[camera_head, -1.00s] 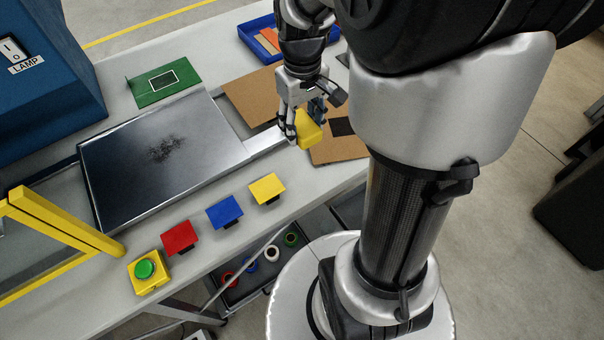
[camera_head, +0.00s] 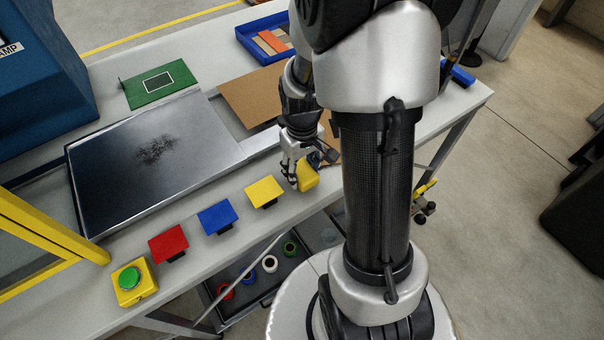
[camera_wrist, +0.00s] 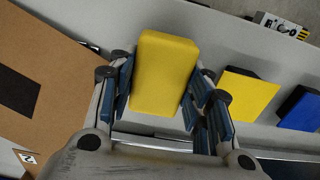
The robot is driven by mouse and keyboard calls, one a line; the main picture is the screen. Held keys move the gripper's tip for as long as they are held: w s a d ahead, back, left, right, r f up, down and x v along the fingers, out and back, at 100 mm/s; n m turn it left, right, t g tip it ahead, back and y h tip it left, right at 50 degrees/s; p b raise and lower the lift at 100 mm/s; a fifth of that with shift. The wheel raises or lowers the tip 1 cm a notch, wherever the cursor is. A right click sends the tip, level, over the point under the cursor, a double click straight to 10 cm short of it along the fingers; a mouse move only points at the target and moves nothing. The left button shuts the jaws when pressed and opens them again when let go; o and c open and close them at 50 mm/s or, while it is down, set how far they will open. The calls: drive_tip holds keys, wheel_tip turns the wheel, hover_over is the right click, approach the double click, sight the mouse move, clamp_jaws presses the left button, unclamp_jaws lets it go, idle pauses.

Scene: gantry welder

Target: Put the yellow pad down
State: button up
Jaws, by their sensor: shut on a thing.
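The yellow pad (camera_head: 308,176) is a thick block with rounded edges. It also shows in the wrist view (camera_wrist: 165,75), standing out between the blue-lined fingers. My gripper (camera_head: 297,176) is shut on it. In the head view the pad is over the front part of the bench (camera_head: 234,227), just right of the yellow square plate (camera_head: 265,191). Part of the pad is hidden behind the fingers, and I cannot tell whether it touches the bench top.
Blue (camera_head: 217,216) and red (camera_head: 168,243) plates and a green button (camera_head: 130,279) line the front edge. Behind are a dark metal plate (camera_head: 150,160), a cardboard sheet (camera_head: 250,95), a green board (camera_head: 158,83) and a blue tray (camera_head: 249,45). Grey bench shows around the gripper.

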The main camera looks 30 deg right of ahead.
sight(302, 169)
drive_tip(key=shift+f, duration=0.75)
drive_tip(key=shift+f, duration=0.1)
drive_tip(key=o, duration=0.7)
drive_tip(key=shift+c, duration=0.2)
wheel_tip(302, 169, up, 12)
drive_tip(key=p, duration=0.4)
drive_tip(key=s+a+r+t, duration=0.4)
drive_tip(key=s+a+r, duration=0.8)
drive_tip(key=r, duration=0.3)
drive_tip(key=shift+s+a+r+t, duration=0.2)
drive_tip(key=shift+s+t, duration=0.1)
drive_tip(key=shift+s, duration=0.15)
